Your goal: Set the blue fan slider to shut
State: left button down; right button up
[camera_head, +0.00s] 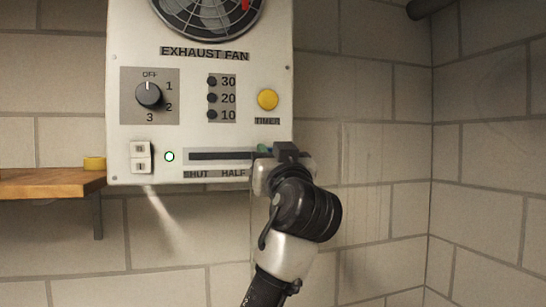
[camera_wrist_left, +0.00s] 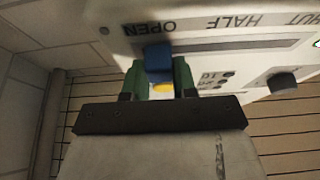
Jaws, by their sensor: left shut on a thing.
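The blue fan slider (camera_wrist_left: 158,60) shows in the left wrist view as a blue knob beside the OPEN label (camera_wrist_left: 150,28). My left gripper (camera_wrist_left: 157,76) is shut on it, a green finger on each side. In the head view the slider slot (camera_head: 220,156) runs along the bottom of the white exhaust fan panel (camera_head: 228,128), with SHUT (camera_head: 195,174) at its left and HALF (camera_head: 233,173) further right. My left gripper (camera_head: 272,152) covers the slot's right end there and hides the knob. My right gripper is not in view.
The panel also carries a rotary knob (camera_head: 148,95), a yellow timer button (camera_head: 268,99), a white rocker switch (camera_head: 140,157) and a lit green lamp (camera_head: 169,156) just left of the slot. A wooden shelf (camera_head: 50,183) is at the left. The slot left of my gripper is clear.

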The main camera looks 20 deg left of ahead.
aim_at(194, 148)
pick_arm(q)
jog(key=s+a+b, duration=0.2)
jog(key=a, duration=0.1)
jog(key=s+a+b, duration=0.1)
jog(key=a, duration=0.1)
jog(key=shift+s+f, duration=0.2)
jog(key=shift+f, duration=0.05)
jog(key=s+a, duration=0.1)
jog(key=a, duration=0.1)
jog(key=s+a+b, duration=0.1)
jog(key=a, duration=0.1)
jog(key=s+a+b, duration=0.1)
jog(key=s+a, duration=0.1)
jog(key=shift+r, duration=0.25)
jog(key=shift+w+d, duration=0.1)
jog(key=c, duration=1.2)
grip_release()
jog(key=o, duration=0.3)
jog(key=shift+s+a, duration=0.2)
